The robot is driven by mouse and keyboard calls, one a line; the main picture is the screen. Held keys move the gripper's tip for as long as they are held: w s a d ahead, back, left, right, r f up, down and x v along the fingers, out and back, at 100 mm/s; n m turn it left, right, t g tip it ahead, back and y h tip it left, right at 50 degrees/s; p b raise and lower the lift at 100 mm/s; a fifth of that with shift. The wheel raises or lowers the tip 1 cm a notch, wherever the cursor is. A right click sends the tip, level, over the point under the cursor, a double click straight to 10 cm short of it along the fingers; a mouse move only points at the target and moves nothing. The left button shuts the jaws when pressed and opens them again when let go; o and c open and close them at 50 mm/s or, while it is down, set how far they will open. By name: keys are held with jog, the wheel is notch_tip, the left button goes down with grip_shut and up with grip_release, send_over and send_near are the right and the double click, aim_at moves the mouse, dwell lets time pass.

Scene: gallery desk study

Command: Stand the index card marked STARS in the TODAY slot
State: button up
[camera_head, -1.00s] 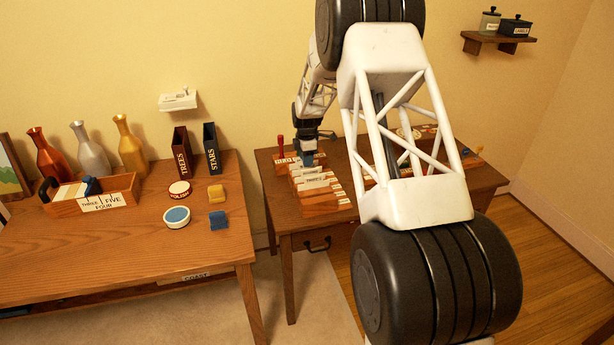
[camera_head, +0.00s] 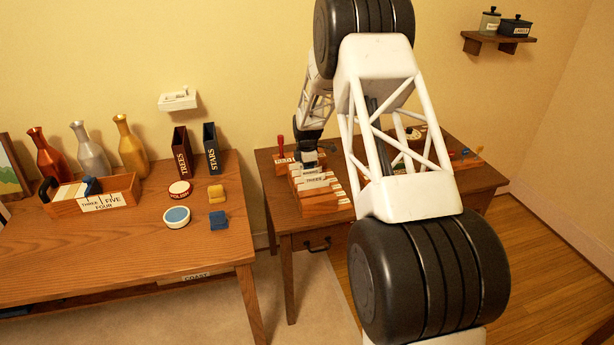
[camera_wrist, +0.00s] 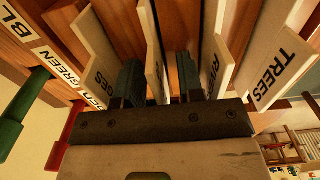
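A wooden card box (camera_head: 318,207) with a row of upright cream cards stands on the right desk; a front card reads TREES. My gripper (camera_head: 309,165) is down among the cards. In the wrist view its two green fingers (camera_wrist: 158,66) stand apart, with one cream card (camera_wrist: 152,45) upright between them, seen nearly edge-on. A gap shows beside that card, so the fingers look open around it. Its marking is hidden. A TREES card (camera_wrist: 282,68) stands to the right. I cannot read STARS on any card, nor a TODAY label. A dark blue holder (camera_head: 212,152) on the left desk reads STARS.
A TREES holder (camera_head: 181,152), vases (camera_head: 130,148), a wooden box (camera_head: 95,195) and small round and square items occupy the left desk. A red peg (camera_head: 281,143) stands behind the card box. A gap separates the two desks.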

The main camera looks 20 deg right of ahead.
grip_shut()
jog(key=shift+r, duration=0.1)
jog(key=shift+r, duration=4.9)
